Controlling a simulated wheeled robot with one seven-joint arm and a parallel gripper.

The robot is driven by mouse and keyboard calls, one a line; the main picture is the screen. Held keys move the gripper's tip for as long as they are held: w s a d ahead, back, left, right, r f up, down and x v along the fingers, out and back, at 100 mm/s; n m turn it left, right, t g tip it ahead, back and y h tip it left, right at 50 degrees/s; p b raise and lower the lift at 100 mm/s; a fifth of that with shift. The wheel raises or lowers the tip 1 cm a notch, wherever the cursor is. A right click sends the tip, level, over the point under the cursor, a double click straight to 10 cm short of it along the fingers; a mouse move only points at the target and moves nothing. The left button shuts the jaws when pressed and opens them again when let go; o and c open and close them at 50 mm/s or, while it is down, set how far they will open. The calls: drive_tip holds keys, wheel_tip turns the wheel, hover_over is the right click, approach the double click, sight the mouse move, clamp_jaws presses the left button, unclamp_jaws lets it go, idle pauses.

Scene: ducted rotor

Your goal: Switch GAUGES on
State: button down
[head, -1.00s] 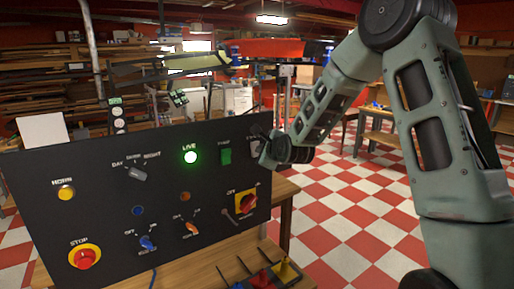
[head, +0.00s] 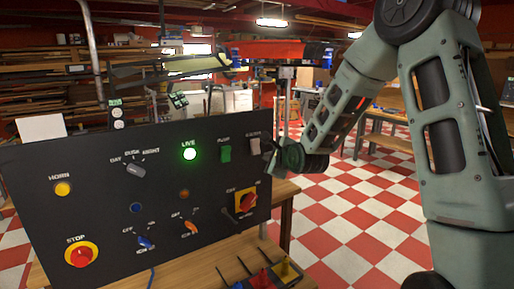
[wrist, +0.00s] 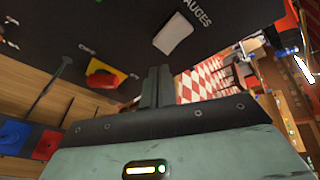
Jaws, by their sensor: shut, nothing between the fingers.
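The GAUGES switch is a pale rocker (head: 254,146) at the upper right of the black panel (head: 90,150). In the wrist view the white rocker (wrist: 174,34) lies beside the GAUGES lettering, just beyond my fingertips. I cannot tell which way it is tipped. My gripper (wrist: 158,70) is shut and empty, its fingers pointing at the panel a little off the rocker. In the head view my gripper (head: 276,150) is just right of the rocker, its fingertips hard to make out.
Below is a red rotary knob (head: 248,202) on a yellow plate. A red STOP button (head: 82,257) is lower left.

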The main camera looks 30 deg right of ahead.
drive_tip(key=shift+s+f, duration=0.35)
drive_tip(key=shift+s, duration=0.45)
drive_tip(key=s+a+f+n+g+y+b, duration=0.1)
drive_tip(key=s+a+f+n+g, duration=0.1)
drive_tip(key=s+a+n, duration=0.4)
drive_tip(key=s+a+f+n+g+y+b, duration=0.15)
drive_tip(key=a+n, duration=0.25)
drive_tip(key=a, duration=0.4)
drive_tip(key=s+a+f+n+g+y+b, duration=0.1)
drive_tip(key=s+a+f+n+g+y, duration=0.15)
drive_tip(key=s+a+n, duration=0.35)
drive_tip(key=s+a+f+n+g+h+b, duration=0.1)
drive_tip(key=s+a+n+g, duration=0.3)
drive_tip(key=s+n, duration=0.5)
drive_tip(key=s+a+f+n+g+h+b, duration=0.1)
drive_tip(key=s+a+f+n+g, duration=0.1)
drive_tip(key=s+n, duration=0.7)
drive_tip(key=s+a+g, duration=0.1)
drive_tip(key=s+a, duration=0.1)
drive_tip(key=s, duration=0.3)
drive_tip(key=shift+s+a+f+g+h, duration=0.25)
drive_tip(key=shift+g+h, duration=0.05)
drive_tip(key=shift+g, duration=0.1)
